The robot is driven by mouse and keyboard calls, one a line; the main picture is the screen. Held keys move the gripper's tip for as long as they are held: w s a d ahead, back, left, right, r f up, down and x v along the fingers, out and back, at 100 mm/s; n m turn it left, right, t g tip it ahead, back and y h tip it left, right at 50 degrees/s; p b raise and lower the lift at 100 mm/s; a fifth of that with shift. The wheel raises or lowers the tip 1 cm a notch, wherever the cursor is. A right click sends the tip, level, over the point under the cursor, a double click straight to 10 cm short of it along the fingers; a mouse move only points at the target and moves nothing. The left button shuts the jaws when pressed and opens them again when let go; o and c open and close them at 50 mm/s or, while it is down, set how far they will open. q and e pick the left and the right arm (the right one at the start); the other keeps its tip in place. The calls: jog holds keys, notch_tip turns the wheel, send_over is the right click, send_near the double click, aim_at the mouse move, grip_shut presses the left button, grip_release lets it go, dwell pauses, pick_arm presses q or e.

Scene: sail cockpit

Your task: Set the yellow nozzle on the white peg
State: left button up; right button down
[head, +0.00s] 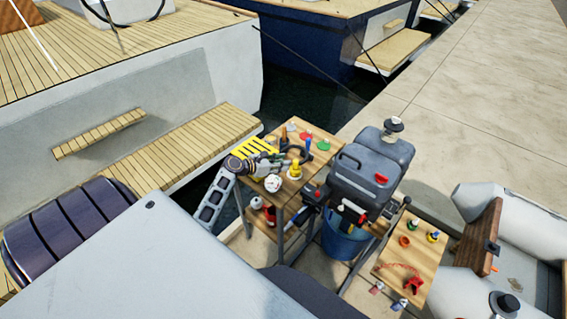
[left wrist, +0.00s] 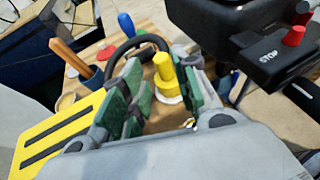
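The yellow nozzle (head: 295,169) stands upright near the front right of the wooden table (head: 297,203). In the left wrist view the yellow nozzle (left wrist: 164,76) has a stepped body with a white ring or base under it. I cannot tell whether that white part is the white peg. My left gripper (head: 282,161) reaches in from the left above the table, beside the nozzle. In the left wrist view its green-padded fingers (left wrist: 166,92) are apart, with the nozzle showing between them and a gap on the left side. My right gripper is not in view.
A yellow slotted block (left wrist: 50,137) lies beside my left gripper. A dark curved handle (left wrist: 137,43) and a blue-handled tool (left wrist: 125,23) stand behind the nozzle. A grey outboard motor (head: 367,175) stands close on the right. A lower side table (head: 412,262) holds small parts.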

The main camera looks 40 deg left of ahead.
pick_arm(q)
jog(key=shift+v, duration=1.55)
jog(key=shift+d, duration=0.1)
